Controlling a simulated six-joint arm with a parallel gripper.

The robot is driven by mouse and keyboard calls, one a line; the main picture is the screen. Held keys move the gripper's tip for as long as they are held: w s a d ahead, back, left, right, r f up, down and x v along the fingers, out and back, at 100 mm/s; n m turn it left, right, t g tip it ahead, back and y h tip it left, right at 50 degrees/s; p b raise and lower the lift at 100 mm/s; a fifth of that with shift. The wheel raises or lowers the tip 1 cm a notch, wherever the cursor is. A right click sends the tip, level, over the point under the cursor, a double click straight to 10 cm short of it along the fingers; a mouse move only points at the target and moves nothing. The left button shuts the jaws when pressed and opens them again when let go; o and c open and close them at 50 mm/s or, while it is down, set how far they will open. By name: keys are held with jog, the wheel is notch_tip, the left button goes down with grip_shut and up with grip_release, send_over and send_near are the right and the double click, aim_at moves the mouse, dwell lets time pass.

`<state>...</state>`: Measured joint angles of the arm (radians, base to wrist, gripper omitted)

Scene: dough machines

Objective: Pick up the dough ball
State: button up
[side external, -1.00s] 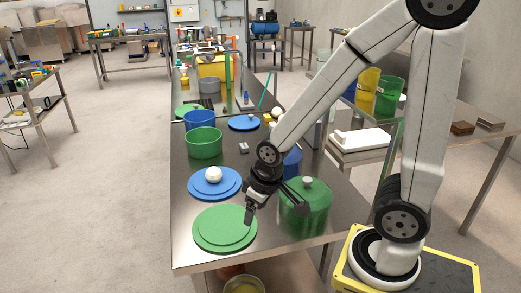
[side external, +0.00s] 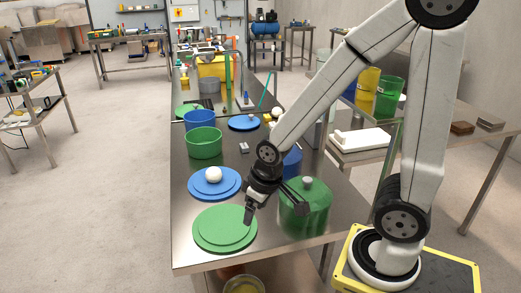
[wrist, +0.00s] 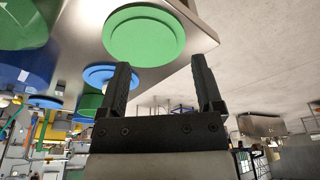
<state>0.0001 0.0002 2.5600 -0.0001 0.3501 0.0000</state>
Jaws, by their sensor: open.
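A white dough ball (side external: 214,174) sits on a blue round plate (side external: 203,188) on the metal table. In the wrist view the blue plate (wrist: 97,75) shows beyond the left finger, and I cannot make out the ball clearly there. My gripper (side external: 276,212) is open and empty. It hangs above the table to the right of the blue plate and nearer the front, between the green round plate and the green lidded pot. Its two fingers (wrist: 165,90) stand well apart in the wrist view.
A green round plate (side external: 224,229) lies at the table's front. A green lidded pot (side external: 305,210) stands close to my gripper on the right. A green bowl (side external: 204,145) and a blue bucket (side external: 199,119) stand behind. Another blue plate (side external: 243,123) lies farther back.

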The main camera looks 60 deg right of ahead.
jog(key=n+t, duration=0.8)
jog(key=n, duration=1.4)
send_near(219, 172)
jog(key=w+a, duration=0.2)
jog(key=a, duration=0.2)
jog(key=d+f+n, duration=0.1)
jog(key=n, duration=0.1)
jog(key=d+n+t, duration=0.1)
jog(key=n, duration=0.1)
jog(key=d+f+n+t+y, duration=0.1)
jog(key=n, duration=0.1)
jog(key=shift+w+d+f+n, duration=0.3)
jog(key=shift+w+d+f, duration=0.05)
jog(key=n, duration=0.1)
jog(key=d+f+n+t+y, duration=0.1)
jog(key=n, duration=0.1)
jog(key=shift+s+d+f, duration=0.15)
jog(key=shift+d, duration=0.05)
jog(key=shift+x, duration=1.35)
